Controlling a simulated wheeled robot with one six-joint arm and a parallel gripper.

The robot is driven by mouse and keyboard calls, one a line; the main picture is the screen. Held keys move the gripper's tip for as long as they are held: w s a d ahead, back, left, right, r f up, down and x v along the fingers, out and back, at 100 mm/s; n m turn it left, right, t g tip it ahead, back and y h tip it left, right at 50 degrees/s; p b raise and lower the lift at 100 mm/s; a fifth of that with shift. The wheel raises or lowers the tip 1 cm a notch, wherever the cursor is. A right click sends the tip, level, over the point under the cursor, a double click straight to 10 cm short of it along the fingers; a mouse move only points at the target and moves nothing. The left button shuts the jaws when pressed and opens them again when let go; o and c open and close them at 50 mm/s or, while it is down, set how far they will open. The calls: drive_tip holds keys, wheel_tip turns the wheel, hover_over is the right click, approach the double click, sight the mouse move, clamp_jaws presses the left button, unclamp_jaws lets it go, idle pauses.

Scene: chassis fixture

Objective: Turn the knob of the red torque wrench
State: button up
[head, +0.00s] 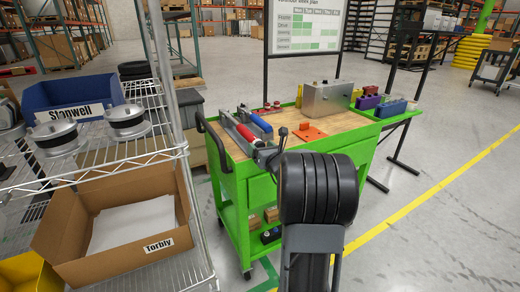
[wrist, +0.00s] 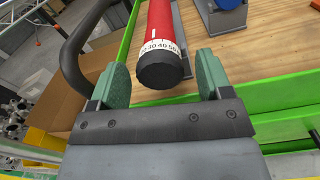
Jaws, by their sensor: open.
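The red torque wrench (head: 242,130) lies on the wooden top of the green cart, at its left end. In the wrist view its red handle (wrist: 160,19) points towards me, with a white number scale and a black knob (wrist: 163,68) at the near end. My gripper (wrist: 163,68) is open, its green-padded fingers on either side of the knob in the picture, with a visible gap on each side. I cannot tell how deep the knob sits between the fingers. In the head view my arm largely hides the gripper.
A blue-handled tool (head: 261,121) lies just right of the red wrench, in a grey holder. The cart's dark push handle (wrist: 75,55) is close to my left finger. A metal box (head: 327,100) and an orange part (head: 309,134) stand farther right. A wire shelf (head: 110,172) is at left.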

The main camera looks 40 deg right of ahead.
drive_tip(key=shift+w, duration=0.35)
drive_tip(key=c, duration=0.9)
drive_tip(key=shift+f+n+b, duration=0.1)
drive_tip(key=shift+n+b, duration=0.2)
drive_tip(key=shift+b, duration=0.15)
drive_tip(key=shift+f+n+b, duration=0.15)
drive_tip(key=shift+n+b, duration=0.25)
drive_tip(key=shift+b, duration=0.5)
drive_tip(key=n+b, duration=0.2)
drive_tip(key=b, duration=0.1)
drive_tip(key=n+b, duration=0.2)
drive_tip(key=b, duration=0.1)
drive_tip(key=shift+n, duration=0.3)
drive_tip(key=shift+r, duration=0.25)
